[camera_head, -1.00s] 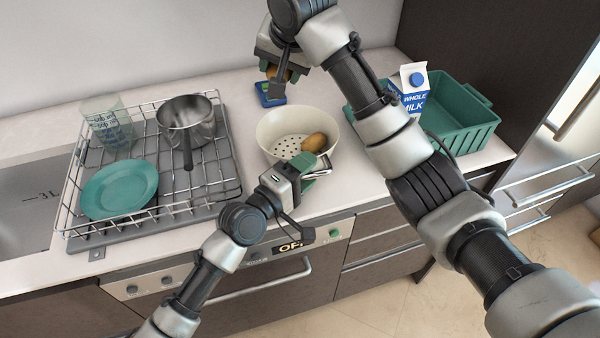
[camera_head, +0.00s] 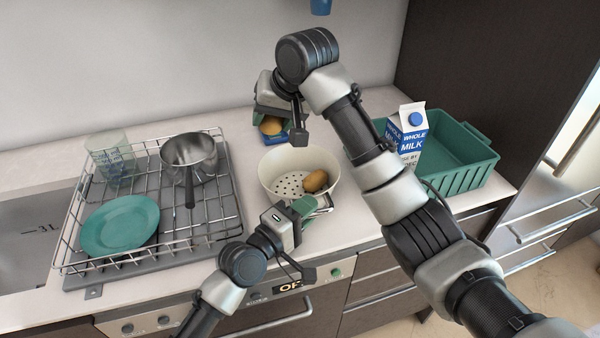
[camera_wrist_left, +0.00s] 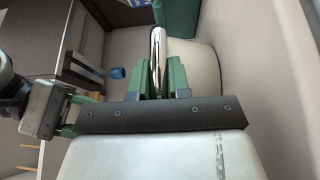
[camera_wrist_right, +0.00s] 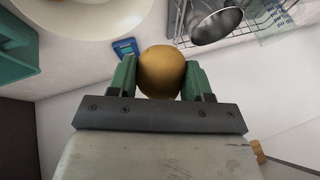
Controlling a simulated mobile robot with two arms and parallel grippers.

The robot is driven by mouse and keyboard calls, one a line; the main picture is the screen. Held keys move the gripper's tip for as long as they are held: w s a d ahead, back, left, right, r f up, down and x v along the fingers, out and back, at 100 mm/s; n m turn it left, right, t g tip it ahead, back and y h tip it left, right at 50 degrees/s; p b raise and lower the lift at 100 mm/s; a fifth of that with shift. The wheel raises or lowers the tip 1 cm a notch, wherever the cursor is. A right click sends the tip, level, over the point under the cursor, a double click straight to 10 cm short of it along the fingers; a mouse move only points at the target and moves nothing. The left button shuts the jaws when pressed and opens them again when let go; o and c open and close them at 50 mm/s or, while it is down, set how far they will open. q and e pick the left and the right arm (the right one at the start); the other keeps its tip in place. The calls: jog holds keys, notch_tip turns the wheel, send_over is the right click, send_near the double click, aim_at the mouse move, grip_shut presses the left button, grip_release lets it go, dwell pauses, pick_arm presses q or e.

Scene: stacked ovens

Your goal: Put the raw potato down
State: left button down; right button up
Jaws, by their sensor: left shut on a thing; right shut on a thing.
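A brown potato (camera_head: 271,126) is between the fingers of my right gripper (camera_head: 270,120), low over a small blue object (camera_head: 277,139) on the counter. In the right wrist view the potato (camera_wrist_right: 162,72) is gripped from both sides and the blue object (camera_wrist_right: 125,48) lies beyond it; I cannot tell whether they touch. A second brown potato (camera_head: 315,181) lies inside the cream colander (camera_head: 270,178). My left gripper (camera_head: 308,205) is shut on the colander's metal handle, at its front right; the handle (camera_wrist_left: 158,60) also shows in the left wrist view.
A wire rack (camera_head: 235,205) on the left holds a teal plate (camera_head: 120,224), a steel pot (camera_head: 190,155) and a clear measuring cup (camera_head: 112,160). An oven handle (camera_head: 255,328) sticks out in front.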

jog(key=shift+s+a+f+n, duration=0.1)
jog(key=shift+a+f+n, duration=0.1)
jog(key=shift+f+n, duration=0.1)
notch_tip(320, 180, down, 10)
dwell(0.4)
jog(key=shift+f, duration=0.4)
jog(key=shift+f, duration=0.1)
jog(key=o, duration=1)
